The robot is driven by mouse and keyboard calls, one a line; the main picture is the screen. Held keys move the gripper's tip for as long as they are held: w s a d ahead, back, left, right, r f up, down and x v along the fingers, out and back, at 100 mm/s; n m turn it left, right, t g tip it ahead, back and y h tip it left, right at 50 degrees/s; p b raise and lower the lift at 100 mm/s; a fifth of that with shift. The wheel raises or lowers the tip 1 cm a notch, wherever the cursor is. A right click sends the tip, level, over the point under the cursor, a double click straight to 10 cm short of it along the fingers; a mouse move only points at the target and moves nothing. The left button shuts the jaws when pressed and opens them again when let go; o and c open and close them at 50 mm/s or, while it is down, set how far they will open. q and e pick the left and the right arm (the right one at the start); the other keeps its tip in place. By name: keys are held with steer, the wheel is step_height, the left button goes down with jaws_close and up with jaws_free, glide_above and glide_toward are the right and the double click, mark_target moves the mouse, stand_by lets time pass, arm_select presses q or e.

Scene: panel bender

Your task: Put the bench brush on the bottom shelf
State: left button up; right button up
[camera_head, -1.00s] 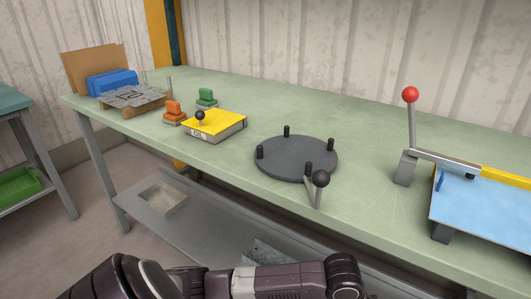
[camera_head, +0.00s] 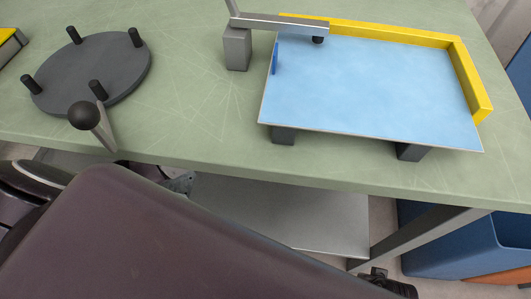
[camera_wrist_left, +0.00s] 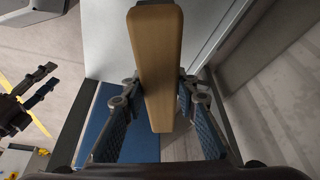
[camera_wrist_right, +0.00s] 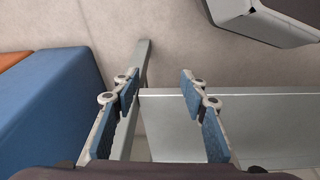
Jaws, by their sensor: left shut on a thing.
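The bench brush (camera_wrist_left: 157,65), seen as a long tan wooden piece, stands between the fingers of my left gripper (camera_wrist_left: 155,98) in the left wrist view. My left gripper is shut on it. Its bristles are not visible, and the head view does not show the brush. The bottom shelf (camera_head: 290,220) is a bare grey metal sheet under the green workbench, partly covered by my arm. It also shows in the right wrist view (camera_wrist_right: 245,120). My right gripper (camera_wrist_right: 155,82) is open and empty, with its fingers wide apart near a bench leg.
The green workbench (camera_head: 200,110) overhangs the shelf. On it are a dark round plate with pegs (camera_head: 90,75) and a blue board with a yellow edge (camera_head: 370,90). A bench leg (camera_head: 415,235) and a blue bin (camera_head: 450,240) stand at the right.

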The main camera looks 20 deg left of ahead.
arm_select(q)
step_height(320, 180, down, 15)
steer(key=b, duration=0.5)
steer(key=shift+r, duration=0.1)
arm_select(e)
steer(key=w+r+v, duration=0.1)
steer(key=w+v, duration=0.2)
steer(key=v, duration=1)
arm_select(q)
steer(key=shift+f, duration=0.6)
steer(key=shift+f+b, duration=0.5)
steer(key=shift+f, duration=0.45)
step_height(320, 180, down, 2)
steer(key=shift+b, duration=0.35)
arm_select(e)
steer(key=w+t, duration=0.1)
steer(key=w, duration=0.1)
steer(key=w+a+t, duration=0.1)
steer(key=w+t, duration=0.1)
steer(key=shift+w+a+f+y, duration=0.15)
steer(key=shift+w+f+y, duration=0.05)
steer(key=shift+w+y, duration=0.1)
arm_select(q)
steer(key=shift+f, duration=0.1)
